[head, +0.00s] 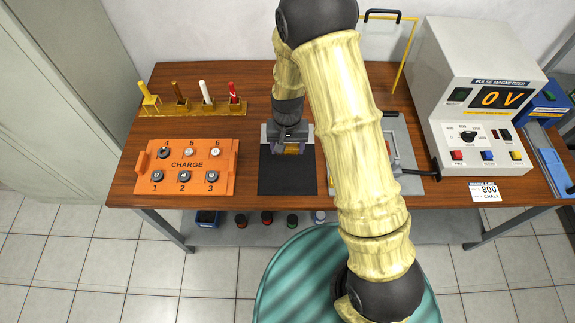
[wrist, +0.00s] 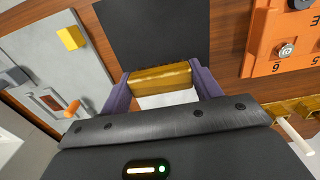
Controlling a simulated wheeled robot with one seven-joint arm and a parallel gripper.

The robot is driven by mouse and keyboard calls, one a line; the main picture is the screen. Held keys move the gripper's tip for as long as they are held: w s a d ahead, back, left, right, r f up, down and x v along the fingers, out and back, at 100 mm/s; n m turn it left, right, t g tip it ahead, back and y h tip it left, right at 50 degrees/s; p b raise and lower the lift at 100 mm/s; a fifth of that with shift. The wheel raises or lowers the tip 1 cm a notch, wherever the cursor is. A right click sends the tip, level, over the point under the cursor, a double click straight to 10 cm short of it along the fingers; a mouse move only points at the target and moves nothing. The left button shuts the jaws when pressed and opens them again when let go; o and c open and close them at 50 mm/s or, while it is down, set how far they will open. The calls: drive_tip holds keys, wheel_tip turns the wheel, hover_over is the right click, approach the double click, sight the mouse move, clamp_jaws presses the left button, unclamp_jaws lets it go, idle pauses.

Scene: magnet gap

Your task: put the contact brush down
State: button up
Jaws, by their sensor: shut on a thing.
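My gripper (head: 288,148) is over the back edge of the black mat (head: 287,180) on the wooden bench. In the wrist view its two purple fingers (wrist: 160,82) are shut on a gold-brown block (wrist: 160,76), which I take to be the contact brush. A pale surface shows just behind the block; I cannot tell what it is. The black mat (wrist: 155,35) in the wrist view lies bare in front of the block. I cannot tell whether the block touches the mat or bench.
The orange CHARGE tray (head: 187,178) is left of the mat, with a rack of coloured handles (head: 192,110) behind it. A grey plate (wrist: 50,55) with a yellow block is on the mat's other side, partly behind my arm. The magnetizer (head: 470,100) reads 0 V.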

hover_over(287, 169)
drive_tip(key=shift+f+p, duration=0.45)
drive_tip(key=shift+f, duration=2.15)
drive_tip(key=shift+f+p, duration=0.5)
drive_tip(key=shift+f, duration=1.6)
drive_tip(key=shift+f, duration=0.1)
drive_tip(key=o, duration=0.9)
wheel_tip(287, 169, up, 11)
drive_tip(key=b, duration=0.2)
drive_tip(key=shift+b, duration=0.3)
drive_tip(key=shift+r, duration=0.65)
